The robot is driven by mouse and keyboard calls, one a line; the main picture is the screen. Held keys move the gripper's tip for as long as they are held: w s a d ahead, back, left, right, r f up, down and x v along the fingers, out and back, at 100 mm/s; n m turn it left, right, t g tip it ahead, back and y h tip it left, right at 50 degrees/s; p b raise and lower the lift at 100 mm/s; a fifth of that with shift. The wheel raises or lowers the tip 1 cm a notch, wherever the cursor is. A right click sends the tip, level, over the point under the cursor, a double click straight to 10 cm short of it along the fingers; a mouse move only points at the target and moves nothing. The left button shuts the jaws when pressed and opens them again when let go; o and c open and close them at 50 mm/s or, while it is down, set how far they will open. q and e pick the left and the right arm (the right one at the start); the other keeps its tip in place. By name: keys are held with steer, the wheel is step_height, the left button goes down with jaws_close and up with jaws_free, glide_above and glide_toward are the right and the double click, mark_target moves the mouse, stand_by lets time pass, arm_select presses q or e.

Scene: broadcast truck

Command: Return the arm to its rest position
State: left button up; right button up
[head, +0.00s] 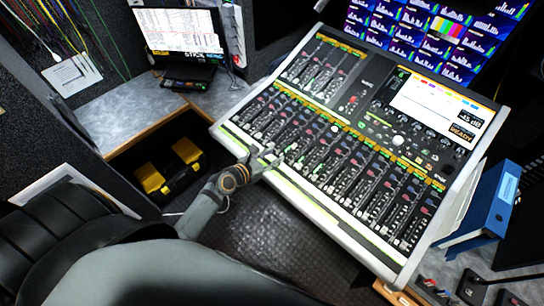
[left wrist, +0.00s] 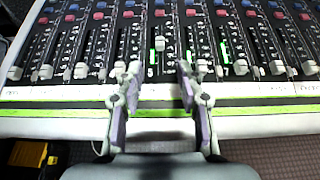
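My left arm reaches in from the lower left in the head view. Its gripper (head: 264,158) is at the front left edge of the mixing console (head: 235,142). In the left wrist view the left gripper (left wrist: 158,75) has its two fingers apart, with nothing between them but a view of the console. The fingertips appear over the lower ends of the fader slots, near a raised fader cap (left wrist: 160,44). I cannot tell whether the fingertips touch the console. My right gripper is in neither view.
A laptop (head: 180,32) stands on the grey side desk (head: 130,112) at the back left. A black and yellow case (head: 170,170) is on the floor below. A blue binder (head: 492,205) stands right of the console. Monitors (head: 430,35) fill the back wall. Dark floor lies in front.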

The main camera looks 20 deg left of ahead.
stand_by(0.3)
arm_select(q)
steer(key=s+d+m+g, duration=0.1)
steer(key=m, duration=0.2)
steer(key=s+d+m+g, duration=0.1)
steer(key=s+m, duration=0.1)
steer(key=m, duration=0.2)
steer(key=s+d+m, duration=0.1)
steer(key=m, duration=0.2)
steer(key=shift+s+d+r+m+g+h, duration=0.15)
steer(key=shift+r+m+g+h, duration=0.15)
steer(key=shift+g+h, duration=0.1)
steer(key=s+a+r+m+g+y, duration=0.1)
steer(key=s+a+m+g+y, duration=0.25)
steer(key=s+m, duration=0.55)
steer(key=s+a+r+m+g+y, duration=0.2)
steer(key=s+a+m+g+y, duration=0.3)
steer(key=m, duration=0.8)
step_height(320, 180, down, 26)
steer(key=s+a+t+h, duration=0.1)
steer(key=s+a+h, duration=0.1)
steer(key=s, duration=0.1)
steer(key=s+a+f+g, duration=0.1)
steer(key=s+f, duration=1.5)
steer(key=s, duration=0.2)
steer(key=shift+s+f, duration=0.25)
steer(key=shift+s, duration=0.05)
